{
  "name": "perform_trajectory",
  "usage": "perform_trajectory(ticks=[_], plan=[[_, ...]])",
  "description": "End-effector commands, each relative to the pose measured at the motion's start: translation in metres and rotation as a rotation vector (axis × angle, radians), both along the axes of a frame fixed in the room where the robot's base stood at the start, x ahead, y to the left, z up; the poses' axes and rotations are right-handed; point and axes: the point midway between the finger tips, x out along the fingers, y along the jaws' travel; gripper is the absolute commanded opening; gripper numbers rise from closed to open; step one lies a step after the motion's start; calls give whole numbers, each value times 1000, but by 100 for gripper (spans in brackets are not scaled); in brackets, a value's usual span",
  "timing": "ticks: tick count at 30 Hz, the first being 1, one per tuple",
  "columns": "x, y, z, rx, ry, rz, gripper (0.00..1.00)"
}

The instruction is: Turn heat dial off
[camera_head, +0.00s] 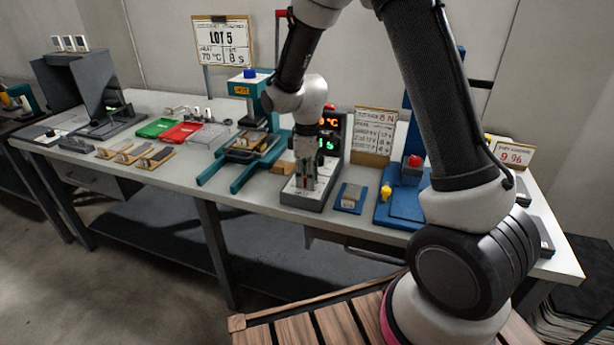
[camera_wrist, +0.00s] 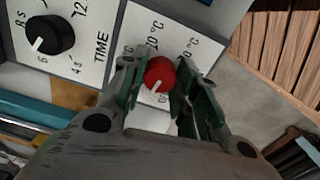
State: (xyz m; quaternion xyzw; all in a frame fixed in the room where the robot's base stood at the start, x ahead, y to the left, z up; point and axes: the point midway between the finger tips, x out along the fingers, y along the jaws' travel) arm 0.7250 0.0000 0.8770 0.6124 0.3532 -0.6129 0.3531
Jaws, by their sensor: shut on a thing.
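The heat dial is a red round knob (camera_wrist: 159,74) with a white pointer line, on a white panel with °C marks in the wrist view. Its pointer aims toward the bottom of that picture, near a partly hidden mark that seems to begin with 0. My gripper (camera_wrist: 161,80) is shut on the red dial, one green finger on each side. In the head view my gripper (camera_head: 305,178) reaches down onto the control box (camera_head: 303,198) below the lit display (camera_head: 328,133). The dial itself is hidden there.
A teal press (camera_head: 250,110) stands to the left of the box. A small blue tray (camera_head: 350,198) and a blue stand (camera_head: 397,211) are to its right.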

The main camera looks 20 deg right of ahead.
Motion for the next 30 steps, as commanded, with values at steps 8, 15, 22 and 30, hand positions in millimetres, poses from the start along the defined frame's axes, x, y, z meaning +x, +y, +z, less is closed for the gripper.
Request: perform_trajectory(ticks=[8, 15, 22, 30], plan=[[1, 0, 1, 0, -4, 258, 6], [1, 0, 1, 1, -3, 460, 6], [1, 0, 1, 1, -3, 598, 6], [1, 0, 1, 0, -3, 681, 6]])
